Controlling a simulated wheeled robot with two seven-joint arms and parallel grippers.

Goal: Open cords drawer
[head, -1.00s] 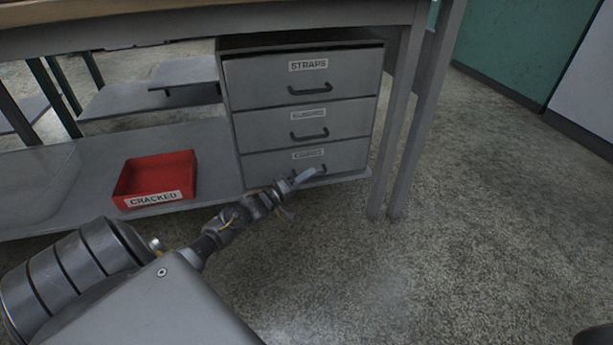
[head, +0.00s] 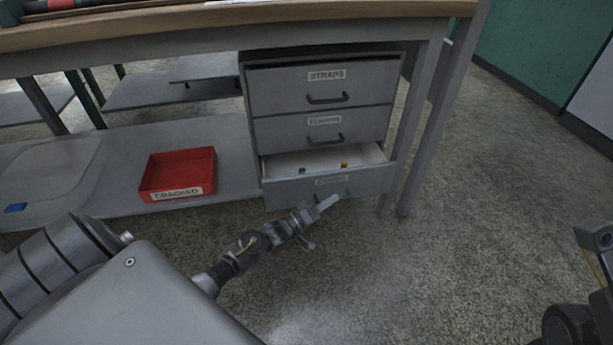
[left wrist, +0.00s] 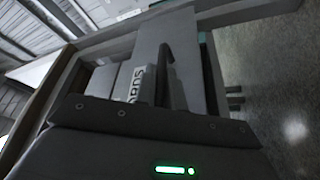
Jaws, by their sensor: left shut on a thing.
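The cords drawer (head: 357,184) is the bottom one of a grey three-drawer cabinet under the bench. It stands partly open, and small green and yellow items show on its pale floor. Its label is hard to read in the head view. In the left wrist view the label (left wrist: 136,84) is tilted and partly hidden. My left gripper (head: 334,203) is at the drawer front and shut on the drawer's dark handle (left wrist: 166,62). The fingers cover part of the handle in the head view. My right gripper's fingers do not show; only part of that arm is at the right edge.
The straps drawer (head: 365,80) and the middle drawer (head: 357,127) above are shut. A red tray (head: 151,178) labelled CRACKED sits on the lower shelf to the left. A bench leg (head: 423,150) stands right of the cabinet. The floor in front is clear.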

